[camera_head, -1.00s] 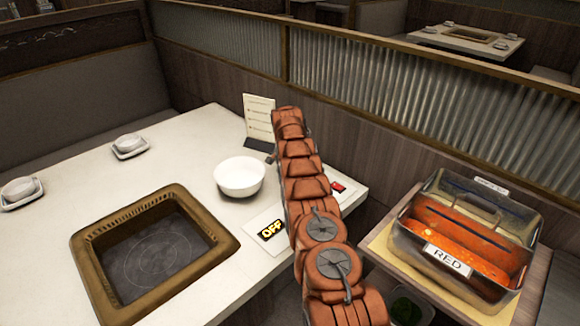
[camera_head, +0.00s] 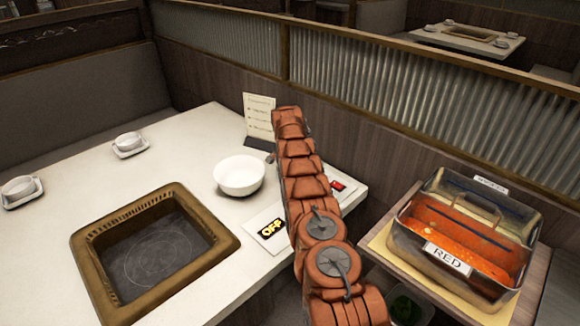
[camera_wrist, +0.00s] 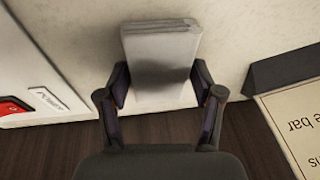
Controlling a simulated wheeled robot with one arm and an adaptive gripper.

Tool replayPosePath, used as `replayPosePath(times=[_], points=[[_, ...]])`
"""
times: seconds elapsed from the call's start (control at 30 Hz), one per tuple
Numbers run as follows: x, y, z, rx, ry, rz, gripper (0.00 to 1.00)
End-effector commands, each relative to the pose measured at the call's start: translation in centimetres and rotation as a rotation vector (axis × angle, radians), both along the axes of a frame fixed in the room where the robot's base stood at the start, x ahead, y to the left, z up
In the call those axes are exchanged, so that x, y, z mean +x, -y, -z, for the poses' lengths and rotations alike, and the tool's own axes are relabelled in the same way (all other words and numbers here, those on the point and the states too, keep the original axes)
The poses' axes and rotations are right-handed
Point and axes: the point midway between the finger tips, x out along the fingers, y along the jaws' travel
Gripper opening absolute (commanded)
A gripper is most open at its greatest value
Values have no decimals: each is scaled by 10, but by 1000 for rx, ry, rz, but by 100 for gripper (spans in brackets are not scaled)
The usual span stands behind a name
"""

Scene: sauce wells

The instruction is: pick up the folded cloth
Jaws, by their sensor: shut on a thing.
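The folded cloth (camera_wrist: 160,45) is a pale grey stack of folds in the wrist view, at the edge of the white table. My gripper (camera_wrist: 158,88) has one finger on each side of its near end and is shut on it. The cloth appears to be at or just above the table top; I cannot tell whether it touches. In the head view my arm hides the cloth and the gripper.
A white bowl (camera_head: 239,176) stands left of my arm, with a menu card (camera_head: 259,117) behind it. A red switch (camera_wrist: 14,107) is left of the gripper in the wrist view. A red sauce container (camera_head: 465,240) stands right, and a grill pit (camera_head: 155,250) is left.

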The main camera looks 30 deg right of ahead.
Motion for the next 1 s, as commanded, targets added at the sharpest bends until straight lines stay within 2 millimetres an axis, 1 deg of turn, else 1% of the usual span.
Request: replayPosePath(times=[0.27,0.77,0.8,1.0], points=[[0,0,-3,0,0,0,37],[0,0,-37,-1,0,-2,37],[0,-1,-33,-1,0,-2,37],[-2,-1,-33,-3,2,0,37]])
